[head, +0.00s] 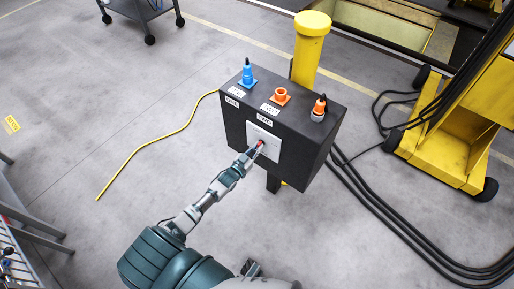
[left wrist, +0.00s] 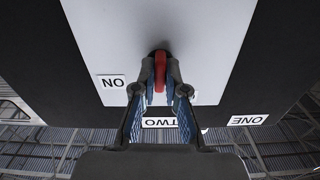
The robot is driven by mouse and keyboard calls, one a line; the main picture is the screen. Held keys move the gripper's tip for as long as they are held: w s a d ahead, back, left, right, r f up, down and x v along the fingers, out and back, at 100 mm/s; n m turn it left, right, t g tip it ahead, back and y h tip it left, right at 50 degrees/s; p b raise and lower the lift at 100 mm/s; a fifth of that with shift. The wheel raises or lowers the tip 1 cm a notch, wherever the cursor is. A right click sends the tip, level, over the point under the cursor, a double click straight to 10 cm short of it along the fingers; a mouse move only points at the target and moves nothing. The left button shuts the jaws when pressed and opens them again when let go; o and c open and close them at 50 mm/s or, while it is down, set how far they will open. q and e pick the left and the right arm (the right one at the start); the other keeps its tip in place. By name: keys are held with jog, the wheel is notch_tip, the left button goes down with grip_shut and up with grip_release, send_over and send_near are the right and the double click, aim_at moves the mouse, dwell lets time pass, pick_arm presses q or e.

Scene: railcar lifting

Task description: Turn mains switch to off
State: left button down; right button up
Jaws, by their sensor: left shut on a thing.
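The mains switch is a red handle (left wrist: 160,72) on a light plate (left wrist: 110,35) on the front of a black box (head: 235,124). In the left wrist view a label reading "ON" (left wrist: 113,82) sits beside the handle, upside down in the picture. My left gripper (left wrist: 160,85) is shut on the red handle, with one finger on each side. In the head view my left gripper (head: 257,148) reaches the plate from below left and hides part of the handle. My right gripper is not in view.
Black cables (head: 375,205) run along the floor at right near a yellow machine (head: 455,135). The floor at left is mostly clear.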

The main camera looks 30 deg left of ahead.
pick_arm(q)
jog(key=shift+s+f+n, duration=0.2)
jog(key=shift+f+n, duration=0.2)
jog(key=shift+f, duration=0.1)
jog(key=c, duration=1.2)
grip_release()
jog(key=shift+w+r, duration=0.1)
jog(key=shift+r, duration=0.1)
jog(key=s, duration=0.8)
jog(key=s+a, duration=0.1)
jog(key=s, duration=0.3)
